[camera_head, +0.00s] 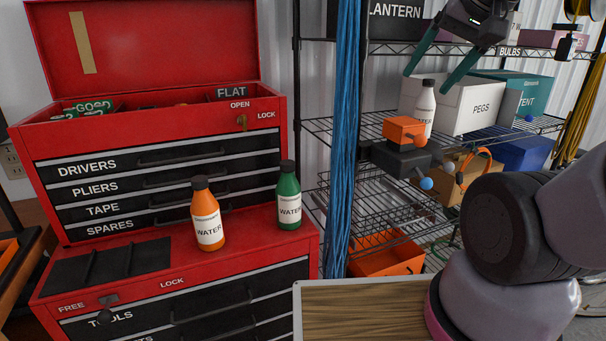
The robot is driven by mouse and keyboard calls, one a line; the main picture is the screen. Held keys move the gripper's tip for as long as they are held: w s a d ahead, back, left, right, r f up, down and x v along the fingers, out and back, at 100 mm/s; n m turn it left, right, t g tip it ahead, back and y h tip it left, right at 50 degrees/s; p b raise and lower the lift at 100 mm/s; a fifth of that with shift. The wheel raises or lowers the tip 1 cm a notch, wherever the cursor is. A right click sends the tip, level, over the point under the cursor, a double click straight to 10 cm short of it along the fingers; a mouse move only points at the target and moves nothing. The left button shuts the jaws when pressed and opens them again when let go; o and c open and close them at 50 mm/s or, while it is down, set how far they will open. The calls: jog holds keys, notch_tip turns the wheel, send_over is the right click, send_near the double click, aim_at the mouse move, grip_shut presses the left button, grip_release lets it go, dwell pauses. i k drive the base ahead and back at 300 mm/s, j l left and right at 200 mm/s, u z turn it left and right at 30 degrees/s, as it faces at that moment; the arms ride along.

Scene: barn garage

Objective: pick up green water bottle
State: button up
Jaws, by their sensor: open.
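The green water bottle (289,196) stands upright on the right end of the red tool chest's ledge, with a dark cap and a white label. An orange water bottle (207,215) stands upright to its left, apart from it. My gripper (434,76) is at the upper right, in front of the wire shelves, with its two teal fingers spread apart and nothing seen between them. It is well to the right of the green bottle and higher in the picture.
The red tool chest (215,247) has drawers behind the bottles. Blue hanging cords (345,130) are just right of the green bottle. The wire shelf (320,128) holds a white water bottle (424,108), a PEGS box (470,105) and bins. A wooden-topped surface (365,312) lies in front.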

aim_at(288, 192)
jog(key=k+j+z, duration=0.1)
jog(key=j, duration=0.35)
jog(key=k+j+z, duration=0.1)
jog(key=j, duration=0.3)
jog(key=k+j+z, duration=0.1)
jog(key=k+j, duration=0.2)
jog(key=k+j+z, duration=0.15)
jog(key=j, duration=0.35)
jog(key=k+j+z, duration=0.1)
jog(key=k+j, duration=0.15)
jog(key=j, duration=0.1)
